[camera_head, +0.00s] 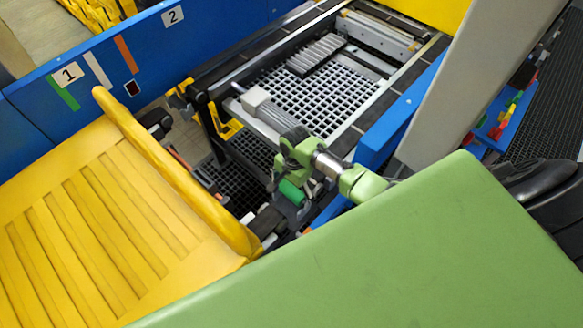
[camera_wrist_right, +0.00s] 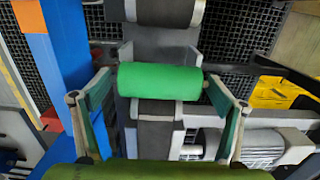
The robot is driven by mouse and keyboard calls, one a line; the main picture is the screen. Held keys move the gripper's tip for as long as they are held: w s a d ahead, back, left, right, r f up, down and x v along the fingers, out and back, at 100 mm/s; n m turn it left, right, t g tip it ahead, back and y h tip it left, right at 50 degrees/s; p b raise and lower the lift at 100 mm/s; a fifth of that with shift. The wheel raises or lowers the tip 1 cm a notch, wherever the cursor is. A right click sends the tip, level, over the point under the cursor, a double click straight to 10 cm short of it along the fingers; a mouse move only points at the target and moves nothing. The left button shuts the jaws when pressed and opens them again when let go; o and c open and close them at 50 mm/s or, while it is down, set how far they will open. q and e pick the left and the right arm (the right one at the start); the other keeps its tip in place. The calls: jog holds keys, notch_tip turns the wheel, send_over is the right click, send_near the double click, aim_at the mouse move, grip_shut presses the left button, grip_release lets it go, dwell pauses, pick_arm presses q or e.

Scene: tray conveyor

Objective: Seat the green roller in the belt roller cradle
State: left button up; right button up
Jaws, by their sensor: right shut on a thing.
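The green roller (camera_wrist_right: 160,81) lies crosswise in the right wrist view, between the fingers of my right gripper (camera_wrist_right: 159,88). The finger pads press at its two ends, so the gripper is shut on it. In the head view the green roller (camera_head: 291,193) hangs just below my right gripper (camera_head: 300,180), beside the conveyor. Grey bracket parts (camera_wrist_right: 190,55), apparently the cradle, lie directly behind the roller in the wrist view. I cannot tell whether the roller touches them. My left gripper is not in view.
A dark roller (camera_wrist_right: 165,11) lies beyond the green one. A blue post (camera_wrist_right: 62,60) stands to its left and a grey motor (camera_wrist_right: 255,147) to its right. A yellow slatted chute (camera_head: 95,215) and a blue rail (camera_head: 395,115) flank the arm's place in the head view.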

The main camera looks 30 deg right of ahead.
aim_at(292, 188)
jog(key=shift+p, duration=0.55)
dwell(0.9)
jog(key=shift+f+b, duration=1.9)
jog(key=shift+f, duration=0.65)
jog(key=o, duration=1.4)
jog(key=r, duration=1.2)
jog(key=shift+w+d, duration=0.15)
jog(key=shift+d, duration=0.15)
